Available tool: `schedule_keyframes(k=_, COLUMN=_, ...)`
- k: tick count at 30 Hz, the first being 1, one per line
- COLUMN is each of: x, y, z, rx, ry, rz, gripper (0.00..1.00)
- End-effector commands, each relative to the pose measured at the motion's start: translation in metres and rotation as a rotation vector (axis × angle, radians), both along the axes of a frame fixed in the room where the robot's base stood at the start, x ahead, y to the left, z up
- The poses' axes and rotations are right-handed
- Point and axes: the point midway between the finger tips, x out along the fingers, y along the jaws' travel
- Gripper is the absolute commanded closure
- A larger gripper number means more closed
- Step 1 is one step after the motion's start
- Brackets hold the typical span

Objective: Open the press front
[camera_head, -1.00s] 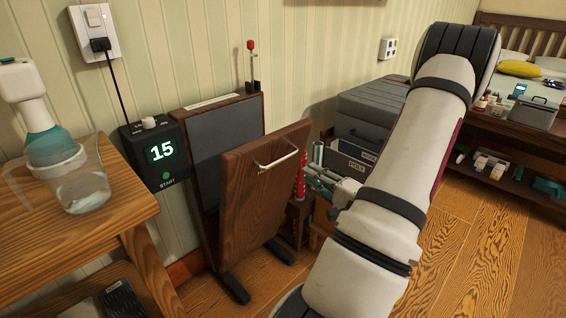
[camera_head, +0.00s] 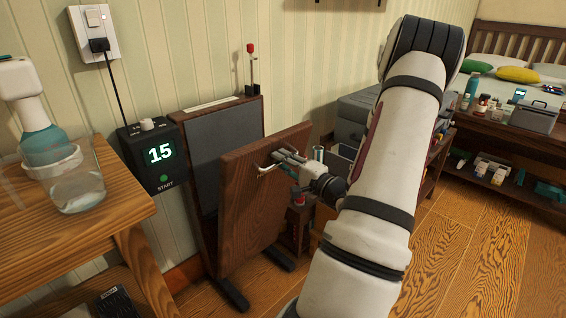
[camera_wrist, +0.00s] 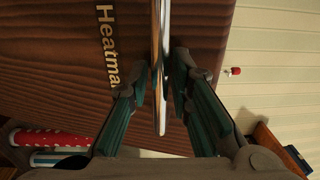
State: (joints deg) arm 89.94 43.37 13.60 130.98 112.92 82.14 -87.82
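The press (camera_head: 225,135) stands against the striped wall, a dark wood unit with a grey inner pad. Its wooden front panel (camera_head: 245,215) leans outward at the top, with a wedge-shaped gap behind it. A pale metal bar handle (camera_head: 265,171) is on the panel's outer face. My gripper (camera_head: 282,157) is at the handle's right part. In the wrist view the shiny handle (camera_wrist: 161,65) runs between the two fingertips (camera_wrist: 160,80), which are drawn in close on either side of it. Part of the handle is hidden by the fingers in the head view.
A wooden table (camera_head: 95,235) with a glass jug (camera_head: 78,190) stands left of the press. A small dark stand (camera_head: 300,215) is close behind the panel's right side. Open wood floor lies at right.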

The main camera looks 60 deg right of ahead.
Motion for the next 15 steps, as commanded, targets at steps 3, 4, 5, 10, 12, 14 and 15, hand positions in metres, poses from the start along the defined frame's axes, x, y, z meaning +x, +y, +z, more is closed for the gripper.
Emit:
schedule_keyframes(k=3, x=-0.0002, y=-0.0001, z=0.0, rx=0.0, ry=0.0, rz=0.0, gripper=0.98)
schedule_keyframes(k=4, x=-0.0002, y=-0.0001, z=0.0, rx=0.0, ry=0.0, rz=0.0, gripper=1.0)
schedule_keyframes(k=5, x=-0.0002, y=-0.0001, z=0.0, rx=0.0, ry=0.0, rz=0.0, gripper=1.0)
schedule_keyframes(k=10, x=-0.0003, y=0.0, z=-0.0001, rx=-0.001, ry=0.0, rz=0.0, gripper=1.0)
schedule_keyframes(k=12, x=0.0013, y=-0.0001, z=0.0005, rx=0.0, ry=0.003, rz=0.001, gripper=1.0)
schedule_keyframes(k=14, x=0.0047, y=-0.0004, z=0.0017, rx=0.0, ry=0.008, rz=0.003, gripper=1.0)
schedule_keyframes(k=15, x=0.0075, y=-0.0011, z=0.0029, rx=0.0, ry=0.012, rz=0.003, gripper=1.0)
